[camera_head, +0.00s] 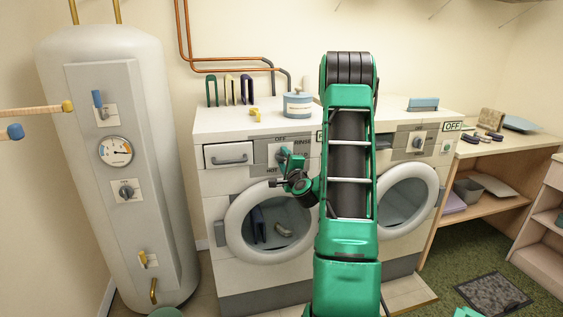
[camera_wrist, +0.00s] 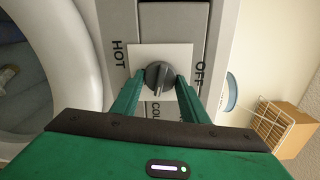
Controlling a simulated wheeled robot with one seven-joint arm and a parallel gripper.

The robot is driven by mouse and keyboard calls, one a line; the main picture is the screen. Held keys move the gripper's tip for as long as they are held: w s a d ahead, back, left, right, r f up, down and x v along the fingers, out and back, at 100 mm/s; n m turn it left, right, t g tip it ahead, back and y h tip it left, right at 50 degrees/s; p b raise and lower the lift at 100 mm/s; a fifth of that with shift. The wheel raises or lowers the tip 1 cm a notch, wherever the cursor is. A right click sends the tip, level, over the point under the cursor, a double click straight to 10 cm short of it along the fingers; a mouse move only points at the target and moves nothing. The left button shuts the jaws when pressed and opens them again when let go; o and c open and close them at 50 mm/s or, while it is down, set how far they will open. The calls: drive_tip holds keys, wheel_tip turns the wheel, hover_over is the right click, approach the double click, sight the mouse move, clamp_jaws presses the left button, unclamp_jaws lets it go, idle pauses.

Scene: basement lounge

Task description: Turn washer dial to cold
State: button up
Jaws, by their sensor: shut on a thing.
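The washer (camera_head: 222,191) is the left of two white front-loading machines. Its control panel carries OFF, RINSE and HOT labels in the head view. The round dark grey dial (camera_wrist: 160,77) sits on a pale square plate in the wrist view, with HOT to its left, OFF to its right and a partly covered label starting "CO" below. My green gripper (camera_wrist: 159,84) is shut on the dial, one finger on each side. In the head view my gripper (camera_head: 287,158) is at the panel and covers the dial. I cannot tell exactly which label the dial points to.
The washer's round door (camera_head: 240,222) is below the panel. A blue-grey tin (camera_head: 298,106) and a yellow item (camera_head: 255,114) stand on top. A second machine (camera_head: 432,176) is on the right, partly behind my arm. A boiler tank (camera_head: 165,130) stands left, a wooden shelf (camera_head: 522,163) right.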

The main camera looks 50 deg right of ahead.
drive_tip(key=shift+w+a, duration=0.15)
drive_tip(key=shift+a, duration=0.05)
drive_tip(key=o, duration=1)
drive_tip(key=shift+r, duration=0.1)
drive_tip(key=shift+d, duration=0.1)
